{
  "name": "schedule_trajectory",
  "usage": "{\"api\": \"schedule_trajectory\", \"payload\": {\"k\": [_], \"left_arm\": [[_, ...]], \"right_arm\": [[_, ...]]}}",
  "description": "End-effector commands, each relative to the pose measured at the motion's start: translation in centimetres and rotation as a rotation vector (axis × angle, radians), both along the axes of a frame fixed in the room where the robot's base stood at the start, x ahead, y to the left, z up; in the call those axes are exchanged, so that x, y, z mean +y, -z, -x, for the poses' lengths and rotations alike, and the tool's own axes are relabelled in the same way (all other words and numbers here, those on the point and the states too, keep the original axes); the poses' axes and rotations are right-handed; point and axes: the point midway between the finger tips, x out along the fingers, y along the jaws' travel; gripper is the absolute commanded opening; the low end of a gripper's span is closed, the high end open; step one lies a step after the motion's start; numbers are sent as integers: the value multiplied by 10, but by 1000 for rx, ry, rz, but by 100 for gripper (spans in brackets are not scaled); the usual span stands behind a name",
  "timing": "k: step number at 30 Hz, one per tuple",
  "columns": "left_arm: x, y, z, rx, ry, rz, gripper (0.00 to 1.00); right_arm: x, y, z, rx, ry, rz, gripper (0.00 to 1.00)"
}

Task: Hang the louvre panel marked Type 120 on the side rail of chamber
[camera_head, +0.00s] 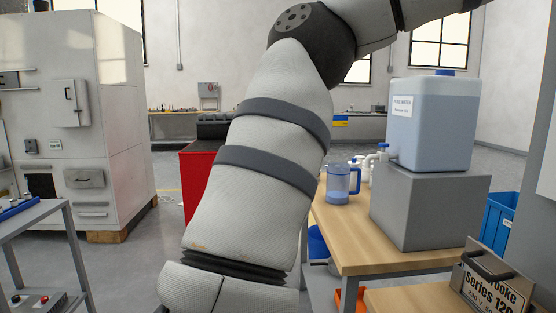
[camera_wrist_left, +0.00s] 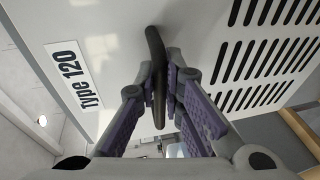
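In the left wrist view, a light grey panel (camera_wrist_left: 110,40) with rows of dark louvre slots (camera_wrist_left: 270,55) fills the upper part. Its white label (camera_wrist_left: 72,82) reads "Type 120". A dark bar handle (camera_wrist_left: 155,60) stands out from the panel. My left gripper (camera_wrist_left: 162,85) has its purple-padded fingers closed around this handle. In the head view, a large white cabinet (camera_head: 60,110), possibly the chamber, stands at the left. No side rail can be made out. Neither gripper shows in the head view, where an arm link covers the middle.
A wooden table (camera_head: 352,236) at the right holds a grey block (camera_head: 425,205), a water container (camera_head: 432,120) and a blue jug (camera_head: 341,183). A dark-handled sign or case (camera_head: 497,288) reads "Series 120". A red cabinet (camera_head: 196,170) stands behind the arm. Floor (camera_head: 120,270) is clear at left centre.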

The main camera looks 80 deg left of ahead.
Motion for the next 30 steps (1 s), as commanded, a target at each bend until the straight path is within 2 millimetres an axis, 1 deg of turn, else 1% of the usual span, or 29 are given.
{"api": "schedule_trajectory", "payload": {"k": [5,24,30], "left_arm": [[0,-4,1,-5,0,-1,0],[0,-37,1,-7,0,-1,0],[0,-44,1,-5,0,0,0]], "right_arm": [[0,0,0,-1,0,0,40],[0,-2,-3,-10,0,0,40],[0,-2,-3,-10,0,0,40]]}}
